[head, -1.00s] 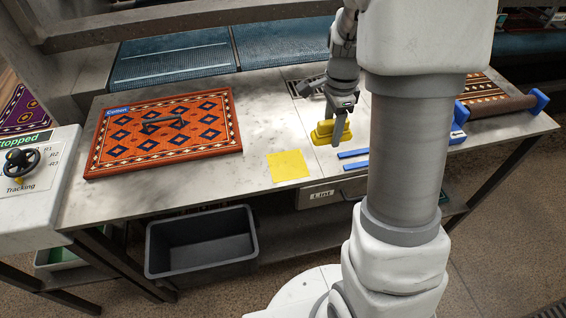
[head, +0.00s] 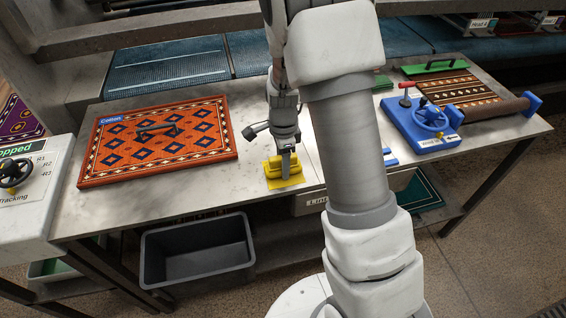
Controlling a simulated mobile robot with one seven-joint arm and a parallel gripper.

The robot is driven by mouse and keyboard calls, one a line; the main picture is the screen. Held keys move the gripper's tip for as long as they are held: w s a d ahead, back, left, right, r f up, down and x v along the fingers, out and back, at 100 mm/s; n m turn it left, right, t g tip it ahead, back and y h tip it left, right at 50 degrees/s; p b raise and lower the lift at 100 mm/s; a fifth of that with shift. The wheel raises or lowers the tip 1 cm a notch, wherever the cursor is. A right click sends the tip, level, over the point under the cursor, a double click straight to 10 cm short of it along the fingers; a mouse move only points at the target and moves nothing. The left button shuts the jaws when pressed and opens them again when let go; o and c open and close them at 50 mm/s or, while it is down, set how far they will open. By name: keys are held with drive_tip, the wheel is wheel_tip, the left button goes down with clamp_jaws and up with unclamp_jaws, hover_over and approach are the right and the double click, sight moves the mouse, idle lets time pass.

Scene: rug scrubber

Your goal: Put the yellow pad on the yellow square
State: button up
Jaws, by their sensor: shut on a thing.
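The yellow pad (head: 271,168) is a small block with a raised grip, held in my gripper (head: 286,166). My gripper points down, with its jaws shut on the pad. The pad is over the yellow square (head: 290,184), a flat yellow patch on the table, whose front part shows below the pad. I cannot tell whether the pad touches the square or hangs just above it. The gripper hides part of the pad, and the pad hides the back of the square.
An orange patterned rug sample (head: 112,160) with a dark handle lies to the left on the table (head: 215,192). A blue fixture with a wheel (head: 412,128) stands to the right. A dark bin (head: 197,255) is below the table's front edge. Bare table lies between rug and square.

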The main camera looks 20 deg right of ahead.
drive_tip(key=o, duration=1.3)
drive_tip(key=shift+f, duration=0.1)
wheel_tip(320, 180, up, 12)
drive_tip(key=shift+r+p, duration=0.2)
drive_tip(key=shift+p, duration=0.45)
drive_tip(key=s+r+n+t, duration=0.2)
drive_tip(key=s+r+n, duration=0.5)
drive_tip(key=s+n, duration=0.2)
drive_tip(key=s+r+n+t, duration=0.3)
drive_tip(key=s+r+n, duration=0.5)
drive_tip(key=s, duration=0.3)
drive_tip(key=shift+s+r+n+t, duration=0.25)
drive_tip(key=shift+r+n+t, duration=0.05)
drive_tip(key=shift+n, duration=0.2)
